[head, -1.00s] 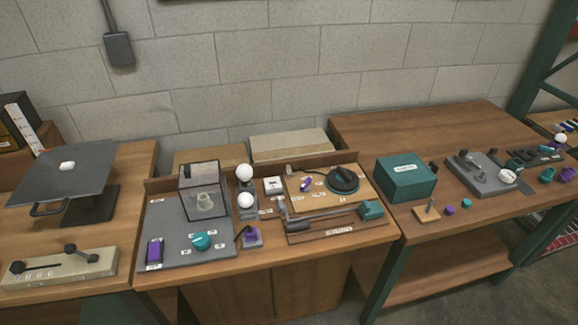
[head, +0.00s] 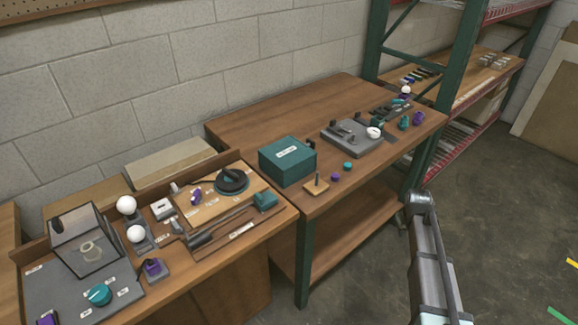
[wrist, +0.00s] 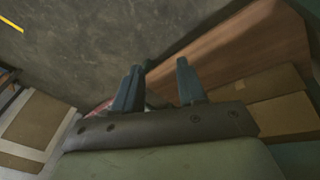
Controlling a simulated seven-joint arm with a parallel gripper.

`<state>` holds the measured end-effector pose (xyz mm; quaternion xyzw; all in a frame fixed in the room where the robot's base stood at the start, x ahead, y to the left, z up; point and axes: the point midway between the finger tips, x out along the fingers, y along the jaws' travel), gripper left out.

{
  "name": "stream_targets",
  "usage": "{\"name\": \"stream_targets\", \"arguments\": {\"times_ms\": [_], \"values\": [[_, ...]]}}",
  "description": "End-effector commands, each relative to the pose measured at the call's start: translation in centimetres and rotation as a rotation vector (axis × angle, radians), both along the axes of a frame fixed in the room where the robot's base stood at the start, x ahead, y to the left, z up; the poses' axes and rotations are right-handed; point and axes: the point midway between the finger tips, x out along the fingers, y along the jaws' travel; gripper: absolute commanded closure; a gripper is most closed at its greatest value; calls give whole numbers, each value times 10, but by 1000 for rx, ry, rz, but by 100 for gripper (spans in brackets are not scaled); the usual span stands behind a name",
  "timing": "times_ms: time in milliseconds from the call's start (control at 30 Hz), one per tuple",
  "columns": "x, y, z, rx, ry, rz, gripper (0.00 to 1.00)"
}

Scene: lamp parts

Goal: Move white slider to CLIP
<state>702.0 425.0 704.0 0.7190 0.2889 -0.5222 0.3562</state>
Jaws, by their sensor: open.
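My gripper (wrist: 158,85) shows in the wrist view with its two dark fingers apart and nothing between them. I cannot surely pick out the white slider or read a CLIP label in the head view. White parts there are a small white block (head: 162,209) on the near left table and a white rounded part (head: 374,132) on a grey panel (head: 349,142) on the far table. My arm (head: 430,250) rises at the lower right of the head view, apart from both tables.
A teal box (head: 286,162), a peg on a wooden base (head: 316,186) and small knobs stand on the middle table. A wooden board (head: 208,200) and a clear box (head: 86,242) are on the left table. Green rack posts (head: 458,60) stand behind. Floor at right is open.

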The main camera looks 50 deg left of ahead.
Motion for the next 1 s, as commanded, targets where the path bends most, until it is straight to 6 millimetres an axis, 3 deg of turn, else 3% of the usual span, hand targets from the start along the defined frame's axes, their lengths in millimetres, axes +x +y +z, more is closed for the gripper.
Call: {"name": "stream_targets", "arguments": {"times_ms": [33,267,433,600,700,867,1000], "values": [[7,26,21,11,-28,32,60],[7,125,113,60,-138,170,60],[-26,207,185,106,-195,272,60],[-88,275,231,151,-192,349,60],[-131,306,246,173,-170,382,60],[-206,348,264,201,-118,430,60],[-278,378,280,221,-67,473,60]]}}
